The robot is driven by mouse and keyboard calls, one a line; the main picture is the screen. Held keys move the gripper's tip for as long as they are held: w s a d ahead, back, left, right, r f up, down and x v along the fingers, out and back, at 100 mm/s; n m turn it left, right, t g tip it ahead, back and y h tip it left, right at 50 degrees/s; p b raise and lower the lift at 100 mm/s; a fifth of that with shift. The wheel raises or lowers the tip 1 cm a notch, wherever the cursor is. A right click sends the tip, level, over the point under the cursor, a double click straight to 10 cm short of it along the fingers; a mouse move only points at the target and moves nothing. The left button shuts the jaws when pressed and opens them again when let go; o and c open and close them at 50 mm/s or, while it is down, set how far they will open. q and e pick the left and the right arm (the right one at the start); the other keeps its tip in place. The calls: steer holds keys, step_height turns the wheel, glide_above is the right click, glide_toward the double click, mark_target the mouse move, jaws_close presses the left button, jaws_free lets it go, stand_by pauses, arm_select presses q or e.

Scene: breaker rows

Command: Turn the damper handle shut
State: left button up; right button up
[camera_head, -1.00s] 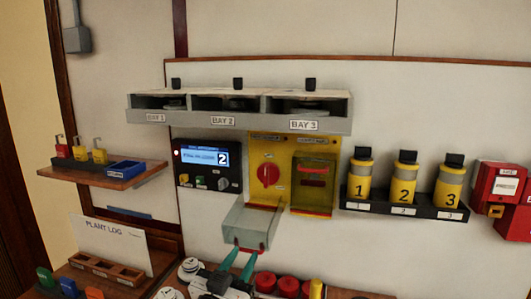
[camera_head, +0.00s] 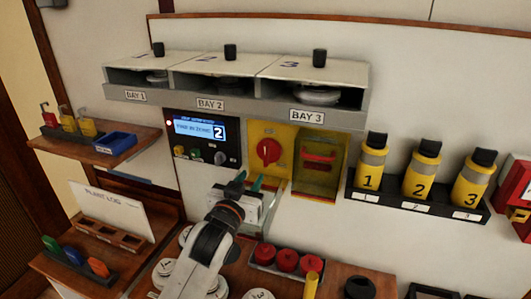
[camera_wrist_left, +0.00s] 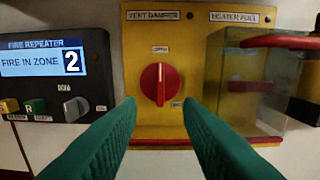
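The damper handle is a red rotary knob (camera_head: 268,152) on the yellow vent damper panel (camera_head: 254,131). In the left wrist view the knob (camera_wrist_left: 159,85) stands upright, its white mark pointing up at a small label; another small label is at lower right. My left gripper (camera_head: 248,182) is just below and in front of the knob in the head view. In the left wrist view its green fingers (camera_wrist_left: 160,115) are open and empty, one either side of the knob's line, apart from it. The lowered clear cover below the panel is largely hidden. My right gripper is not in view.
The heater pull, with a clear cover (camera_wrist_left: 235,85) and red handle (camera_head: 319,154), adjoins on the right. The fire repeater (camera_head: 203,140) is on the left. Bay shelf (camera_head: 225,103) juts out above. Numbered yellow bottles (camera_head: 421,170) stand on a rack at right.

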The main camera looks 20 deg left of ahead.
mark_target(265, 157)
arm_select(q)
steer(key=w+p, duration=0.3)
steer(key=w, duration=0.6)
steer(key=shift+d, duration=0.15)
steer(key=shift+w+r+p, duration=0.1)
steer(key=shift+w+p, duration=0.25)
steer(key=shift+p, duration=0.1)
steer(key=shift+w, duration=0.4)
steer(key=shift+c, duration=0.4)
steer(key=shift+s, duration=0.1)
jaws_close()
